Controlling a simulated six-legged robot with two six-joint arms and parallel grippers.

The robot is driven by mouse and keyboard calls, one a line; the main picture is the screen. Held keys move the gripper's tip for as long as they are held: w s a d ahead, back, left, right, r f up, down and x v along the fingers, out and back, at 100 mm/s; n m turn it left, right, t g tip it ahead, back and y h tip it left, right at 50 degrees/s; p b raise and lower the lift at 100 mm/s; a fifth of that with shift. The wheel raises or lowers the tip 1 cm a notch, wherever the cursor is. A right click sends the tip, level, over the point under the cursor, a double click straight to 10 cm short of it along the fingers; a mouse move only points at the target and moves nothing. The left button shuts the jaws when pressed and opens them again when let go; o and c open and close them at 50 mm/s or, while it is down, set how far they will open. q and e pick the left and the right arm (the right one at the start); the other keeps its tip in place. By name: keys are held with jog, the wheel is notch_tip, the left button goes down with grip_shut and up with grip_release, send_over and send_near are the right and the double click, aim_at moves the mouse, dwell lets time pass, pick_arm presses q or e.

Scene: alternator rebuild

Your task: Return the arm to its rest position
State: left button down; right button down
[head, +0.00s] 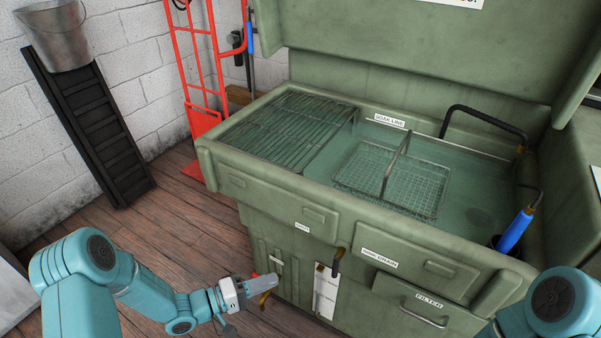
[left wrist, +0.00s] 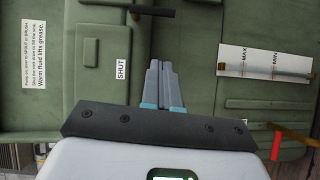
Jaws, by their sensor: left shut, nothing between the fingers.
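My left arm (head: 90,255) comes in from the lower left of the head view. Its gripper (head: 258,286) is in front of the green parts washer's front panel (head: 240,232), low down near a brass-coloured lever end (head: 265,300). In the left wrist view the gripper's fingers (left wrist: 162,85) are together with nothing between them, in front of the green panel. Whether the fingertips touch anything is hard to tell. Part of my right arm (head: 555,300) shows at the lower right of the head view; its gripper is out of frame.
The washer's sink holds a wire basket (head: 420,185) in greenish fluid, beside a slatted rack (head: 285,130). Levers (head: 336,262) and a filter drawer handle (head: 425,318) stick out in front. A red hand truck (head: 203,120) and bucket (head: 55,35) stand behind. Wooden floor (head: 150,230) is clear.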

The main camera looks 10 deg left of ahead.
pick_arm(q)
jog(key=d+f+n+g+y, duration=0.1)
jog(key=d+f+y, duration=0.1)
jog(key=d, duration=0.7)
jog(key=s+a+f+m+g+y, duration=0.2)
jog(key=s+f+m+g+y, duration=0.15)
jog(key=s+f, duration=0.45)
jog(key=s+a+f+m+g+y, duration=0.2)
jog(key=s+f+g+y, duration=0.25)
jog(key=s, duration=0.75)
notch_tip(320, 180, up, 14)
jog(key=p, duration=1.3)
jog(key=shift+w+a+f+g, duration=0.15)
jog(key=shift+w+a+g, duration=0.05)
jog(key=shift+g, duration=0.2)
jog(key=shift+w, duration=0.1)
